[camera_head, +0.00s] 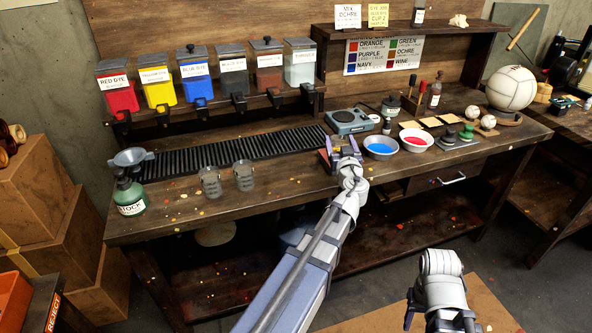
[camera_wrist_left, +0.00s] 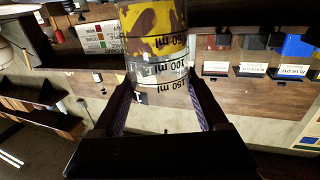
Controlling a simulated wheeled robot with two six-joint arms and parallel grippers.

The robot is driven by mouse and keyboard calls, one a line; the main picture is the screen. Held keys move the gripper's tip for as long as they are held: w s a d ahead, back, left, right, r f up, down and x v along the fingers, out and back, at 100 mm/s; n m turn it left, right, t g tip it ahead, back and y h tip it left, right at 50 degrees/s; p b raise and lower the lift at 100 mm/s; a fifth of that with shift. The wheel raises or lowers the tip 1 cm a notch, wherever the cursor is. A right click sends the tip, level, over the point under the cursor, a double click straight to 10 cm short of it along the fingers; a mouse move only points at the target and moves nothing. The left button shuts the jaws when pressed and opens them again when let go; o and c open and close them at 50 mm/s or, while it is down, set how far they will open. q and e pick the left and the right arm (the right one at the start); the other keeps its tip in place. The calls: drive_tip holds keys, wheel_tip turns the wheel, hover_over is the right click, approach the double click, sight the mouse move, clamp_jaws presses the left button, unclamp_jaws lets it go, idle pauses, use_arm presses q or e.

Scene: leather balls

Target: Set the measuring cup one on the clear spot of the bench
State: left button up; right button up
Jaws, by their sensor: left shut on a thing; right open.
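My left gripper (camera_head: 339,147) is over the middle of the bench (camera_head: 270,200). It is shut on a clear measuring cup (camera_wrist_left: 157,70) with black ml marks and yellow-brown dye in it, seen large and upside down between the fingers in the left wrist view. In the head view the gripper mostly hides this cup. Two more clear cups, a left one (camera_head: 210,183) and a right one (camera_head: 244,177), stand upright on the bench at left. My right gripper (camera_head: 438,314) is open and empty, low in front of the bench.
Bare bench lies between the right clear cup and my left gripper. A black ribbed rack (camera_head: 235,152) lies behind it.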

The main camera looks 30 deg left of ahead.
use_arm(q)
drive_tip(key=s+a+r+n+g+y+p, duration=0.1)
drive_tip(key=a+n+g+y, duration=0.1)
drive_tip(key=a, duration=0.5)
drive_tip(key=s+a+r+n+g+y, duration=0.1)
drive_tip(key=a+y, duration=0.1)
drive_tip(key=a, duration=0.5)
wheel_tip(320, 180, down, 7)
drive_tip(key=b, duration=0.6)
drive_tip(key=shift+w+a+r, duration=0.2)
drive_tip(key=shift+f, duration=0.1)
wheel_tip(320, 180, down, 4)
drive_tip(key=b, duration=0.3)
drive_tip(key=shift+r+b, duration=0.25)
drive_tip(key=shift+b, duration=0.15)
drive_tip(key=shift+f, duration=0.15)
drive_tip(key=o, duration=1.4)
